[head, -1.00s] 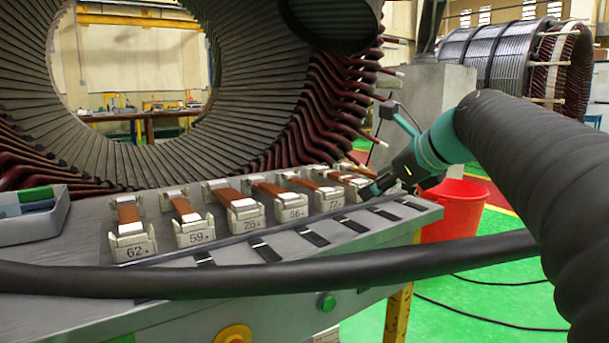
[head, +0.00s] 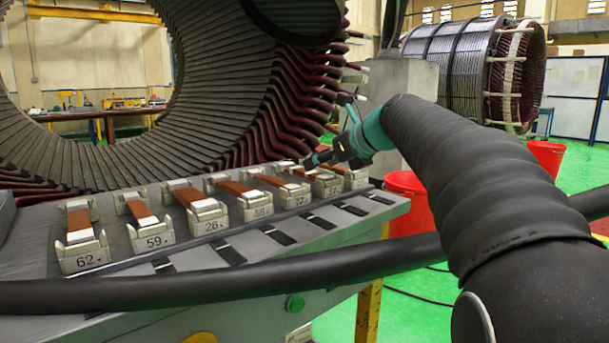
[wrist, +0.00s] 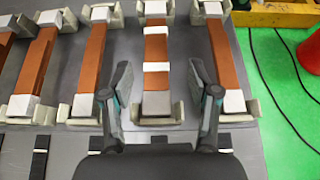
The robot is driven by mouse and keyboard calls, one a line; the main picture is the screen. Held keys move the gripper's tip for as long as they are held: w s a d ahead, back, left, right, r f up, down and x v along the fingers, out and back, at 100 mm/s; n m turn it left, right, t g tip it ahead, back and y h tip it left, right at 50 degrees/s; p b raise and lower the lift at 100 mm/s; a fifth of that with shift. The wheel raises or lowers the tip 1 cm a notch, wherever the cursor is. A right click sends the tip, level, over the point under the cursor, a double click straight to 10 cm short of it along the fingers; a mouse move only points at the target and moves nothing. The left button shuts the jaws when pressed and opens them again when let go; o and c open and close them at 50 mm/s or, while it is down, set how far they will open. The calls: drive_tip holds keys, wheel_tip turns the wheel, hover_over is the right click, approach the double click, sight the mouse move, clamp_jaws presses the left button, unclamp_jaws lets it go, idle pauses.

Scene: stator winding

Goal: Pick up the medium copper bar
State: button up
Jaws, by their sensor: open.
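Several copper bars lie in a row, each across a pair of pale holders. I cannot tell which one is the medium copper bar. My gripper (head: 314,161) is over the right end of the row. In the wrist view my gripper (wrist: 160,76) is open and empty, with one finger on each side of a copper bar with white bands (wrist: 156,47). The fingers look apart from that bar; their height above it is unclear.
In the wrist view, neighbouring bars lie close by on the left (wrist: 92,58) and right (wrist: 224,55). The large stator (head: 225,85) stands behind the row. A thick black cable (head: 200,287) crosses in front. A red bucket (head: 407,205) stands beyond the bench's right end.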

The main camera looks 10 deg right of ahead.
sight(304, 170)
drive_tip(key=shift+a+x, duration=0.2)
drive_tip(key=shift+x, duration=2.4)
drive_tip(key=shift+s, duration=0.1)
clamp_jaws()
